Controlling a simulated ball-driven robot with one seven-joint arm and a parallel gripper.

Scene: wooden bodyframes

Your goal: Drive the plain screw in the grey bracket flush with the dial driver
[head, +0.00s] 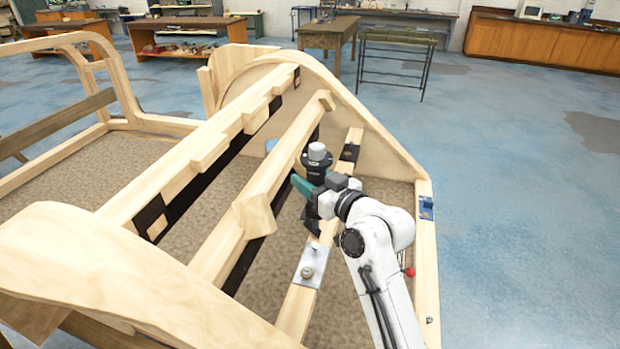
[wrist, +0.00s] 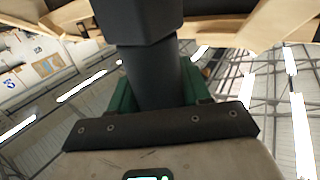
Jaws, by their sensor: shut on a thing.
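The dial driver (head: 316,170) is a black upright tool with a light grey cap. My gripper (head: 304,187) is shut on it, with green fingers around its body. In the wrist view the driver's dark shaft (wrist: 152,80) stands between the green fingers. The grey bracket (head: 315,256) is a pale metal plate on the narrow wooden rail, nearer than the driver. A small screw (head: 307,272) shows on the bracket; how far it stands up is too small to tell. The driver is beyond the bracket, apart from it. Its lower tip is hard to make out.
A thick wooden beam (head: 275,180) runs just left of the driver. A black bracket (head: 350,152) is farther along the rail. A small blue item (head: 427,204) sits on the right frame edge. Workbenches (head: 328,34) stand far back; the blue floor at right is clear.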

